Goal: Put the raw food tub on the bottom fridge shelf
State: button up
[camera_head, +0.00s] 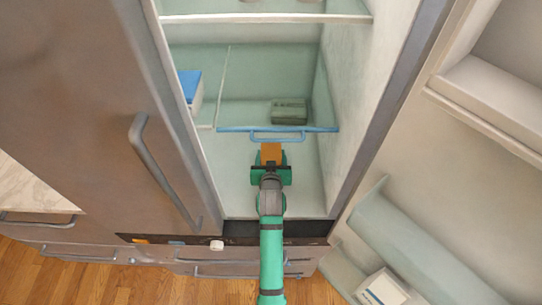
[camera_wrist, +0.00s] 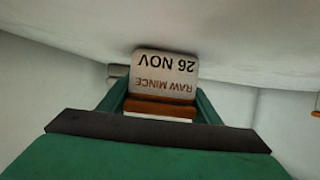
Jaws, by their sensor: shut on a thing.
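The raw food tub (camera_head: 271,152) shows as a small orange-brown block at the tip of my gripper (camera_head: 271,166) in the head view. In the wrist view its pale label (camera_wrist: 164,72) reads "RAW MINCE 26 NOV" upside down. My gripper (camera_wrist: 161,104) is shut on the tub, with green fingers on both sides. The tub is inside the open fridge, in front of the blue-edged drawer or shelf front (camera_head: 278,130). The pale bottom surface (camera_head: 235,190) lies around my gripper. I cannot tell whether the tub touches it.
A grey-green box (camera_head: 289,110) sits behind the blue edge. A blue-lidded container (camera_head: 190,86) stands at the left. A pale upper shelf (camera_head: 265,18) crosses the top. The open fridge door (camera_head: 430,190) is at the right, with a white box (camera_head: 383,289) low in it.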

jog(key=o, duration=1.4)
jog(key=shift+f, duration=0.1)
jog(key=shift+c, duration=0.2)
